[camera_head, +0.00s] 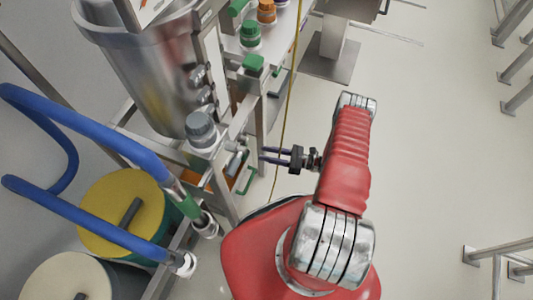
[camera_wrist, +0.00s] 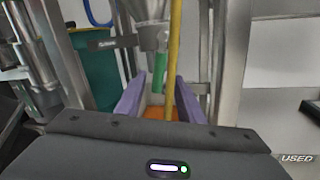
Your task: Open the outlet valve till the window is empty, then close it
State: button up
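A steel vessel (camera_head: 150,75) stands at the upper left in the head view. In the wrist view a steel cone (camera_wrist: 150,12) narrows downward, and a green handle (camera_wrist: 158,70) hangs upright below it, apparently the outlet valve's lever. My gripper (camera_head: 263,154) points left toward the frame beneath the vessel. In the wrist view my gripper (camera_wrist: 158,98) has its two purple fingers apart with nothing held. The green handle lies beyond the fingertips, roughly in line with the gap. I cannot make out the window or its level.
A yellow hose (camera_wrist: 173,60) crosses in front of the gap; it runs down the head view too (camera_head: 287,105). Steel posts (camera_wrist: 228,60) flank the handle. Blue rails (camera_head: 90,130) and a yellow-topped drum (camera_head: 105,205) stand left.

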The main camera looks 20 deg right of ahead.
jog(key=shift+w+r+g, duration=0.15)
jog(key=shift+r+g, duration=0.15)
jog(key=shift+r, duration=0.05)
jog(key=shift+c, duration=1.4)
jog(key=r+n+g, duration=0.2)
jog(key=r, duration=0.1)
jog(key=w+a+r+n+g+y, duration=0.1)
jog(key=r+n, duration=0.1)
jog(key=shift+r+g, duration=0.2)
jog(key=shift+g, duration=0.1)
grip_shut()
jog(key=s+a+r+n+h, duration=0.3)
jog(key=s+r+n+h, duration=0.2)
jog(key=r, duration=1.1)
jog(key=s+a+r+n+g+h, duration=0.1)
jog(key=s+r+n+h, duration=0.4)
jog(key=r+n, duration=0.6)
jog(key=s+a+r+n+h, duration=0.4)
jog(key=s+r+n, duration=0.4)
jog(key=r, duration=1.5)
jog(key=shift+a+h, duration=0.35)
jog(key=shift+h, duration=0.55)
